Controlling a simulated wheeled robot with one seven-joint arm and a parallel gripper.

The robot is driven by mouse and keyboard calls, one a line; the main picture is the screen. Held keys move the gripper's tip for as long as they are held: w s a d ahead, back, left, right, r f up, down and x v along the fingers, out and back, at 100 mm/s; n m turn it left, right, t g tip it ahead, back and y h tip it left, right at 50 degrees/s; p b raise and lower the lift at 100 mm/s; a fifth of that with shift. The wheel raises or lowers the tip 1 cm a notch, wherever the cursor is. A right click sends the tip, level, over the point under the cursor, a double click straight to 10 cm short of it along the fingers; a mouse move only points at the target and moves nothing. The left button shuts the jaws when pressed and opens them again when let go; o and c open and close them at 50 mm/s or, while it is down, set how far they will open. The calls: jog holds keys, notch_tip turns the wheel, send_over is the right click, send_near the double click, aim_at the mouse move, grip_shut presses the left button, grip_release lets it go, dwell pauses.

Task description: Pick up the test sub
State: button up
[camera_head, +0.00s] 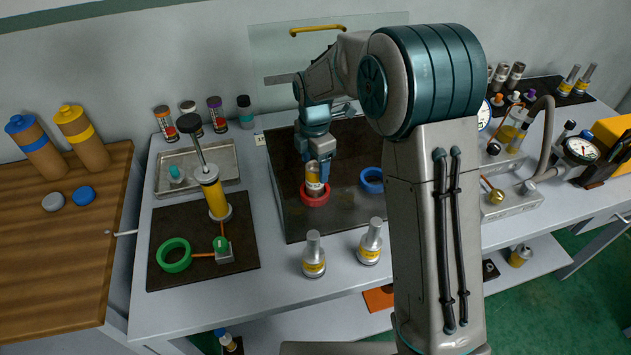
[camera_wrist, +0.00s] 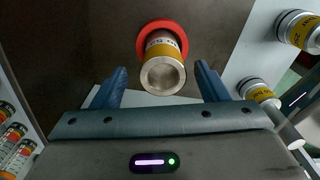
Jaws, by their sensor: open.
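The test sub, as I take it, is a short metal cylinder with a yellow-orange lettered band. It stands in a red ring (camera_head: 315,194) on the dark mat. In the wrist view the sub (camera_wrist: 163,72) shows its pale round end toward the camera, with the red ring (camera_wrist: 163,27) around its far end. My gripper (camera_head: 318,172) is over the sub from above, fingers pointing down. In the wrist view my gripper (camera_wrist: 161,70) is open, one blue finger on each side of the sub, with visible gaps. In the head view the fingers partly hide the sub.
A blue ring (camera_head: 371,180) lies right of the red one. Two similar metal fittings (camera_head: 314,256) (camera_head: 370,243) stand at the bench's front. Left is a mat with a yellow pump (camera_head: 214,195) and green ring (camera_head: 173,255). A clear panel (camera_head: 280,60) stands behind.

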aim_at(315, 181)
notch_tip(315, 181, down, 4)
jog(key=shift+s+f+p, duration=0.15)
jog(key=shift+f+p, duration=0.1)
jog(key=shift+p, duration=0.2)
jog(key=shift+c, duration=0.3)
jog(key=c, duration=1)
grip_shut()
jog(key=shift+r, duration=0.2)
